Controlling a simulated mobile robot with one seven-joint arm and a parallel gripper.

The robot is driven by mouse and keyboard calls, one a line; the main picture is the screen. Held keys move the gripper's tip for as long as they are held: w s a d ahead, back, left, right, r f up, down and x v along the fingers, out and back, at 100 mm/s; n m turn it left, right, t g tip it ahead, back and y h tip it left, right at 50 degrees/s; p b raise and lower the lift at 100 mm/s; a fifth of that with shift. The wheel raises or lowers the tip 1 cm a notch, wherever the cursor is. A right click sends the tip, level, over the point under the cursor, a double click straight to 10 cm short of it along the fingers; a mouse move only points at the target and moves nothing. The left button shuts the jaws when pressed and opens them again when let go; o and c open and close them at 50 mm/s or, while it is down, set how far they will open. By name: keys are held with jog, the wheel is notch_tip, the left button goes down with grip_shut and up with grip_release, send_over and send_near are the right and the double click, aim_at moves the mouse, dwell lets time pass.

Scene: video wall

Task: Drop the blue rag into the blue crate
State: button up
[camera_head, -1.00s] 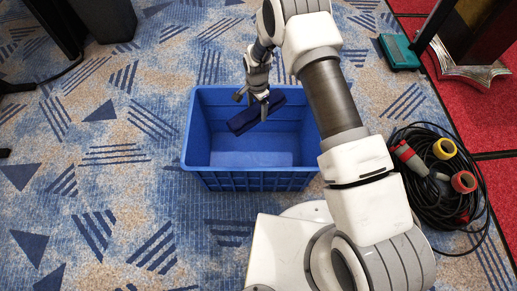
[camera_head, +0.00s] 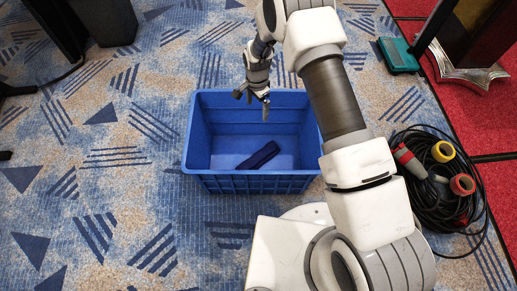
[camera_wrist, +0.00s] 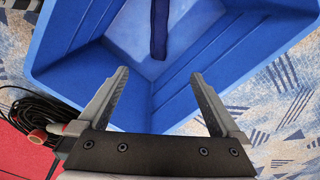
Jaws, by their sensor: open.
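The blue crate (camera_head: 250,184) stands on the carpet in front of my base. The blue rag (camera_head: 258,155), dark navy and folded into a long strip, lies inside the crate on its floor, toward the right side. My gripper (camera_head: 252,98) is above the crate, near its far left part, open and empty, apart from the rag. In the wrist view my two open fingers (camera_wrist: 165,95) have nothing between them, and the rag (camera_wrist: 159,30) shows beyond them inside the crate (camera_wrist: 205,55).
A coiled black cable (camera_head: 440,180) with red and yellow connectors lies right of the crate. A teal box (camera_head: 398,55) and a metal-footed stand (camera_head: 470,72) are at the upper right. Dark furniture (camera_head: 108,20) stands at the upper left. Carpet left of the crate is clear.

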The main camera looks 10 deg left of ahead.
notch_tip(320, 180, up, 13)
jog(key=p, duration=0.3)
jog(key=shift+r+p, duration=0.2)
jog(key=shift+p, duration=0.2)
jog(key=s+d+r+n+t, duration=0.15)
jog(key=d+r, duration=0.25)
jog(key=r, duration=0.5)
jog(key=s+d+r+n, duration=0.1)
jog(key=s+d+r, duration=0.1)
jog(key=d+r, duration=0.45)
jog(key=s+d+r+n+t, duration=0.1)
jog(key=s+d+r, duration=0.15)
jog(key=r, duration=0.85)
jog(key=s+d+r+n+t, duration=0.1)
jog(key=s+d+r+n, duration=0.2)
jog(key=s, duration=0.4)
jog(key=s+d+r+t, duration=0.1)
jog(key=s+d+r, duration=0.2)
jog(key=s+d, duration=0.25)
jog(key=s+d+r+n+t, duration=0.1)
jog(key=s+d+r+n, duration=0.15)
jog(key=s, duration=0.45)
notch_tip(320, 180, up, 23)
jog(key=p, duration=2.2)
jog(key=shift+s+d+f+p, duration=0.15)
jog(key=shift+d+f+p, duration=0.05)
jog(key=shift+p, duration=0.1)
jog(key=shift+d+m, duration=0.15)
jog(key=shift+m, duration=0.15)
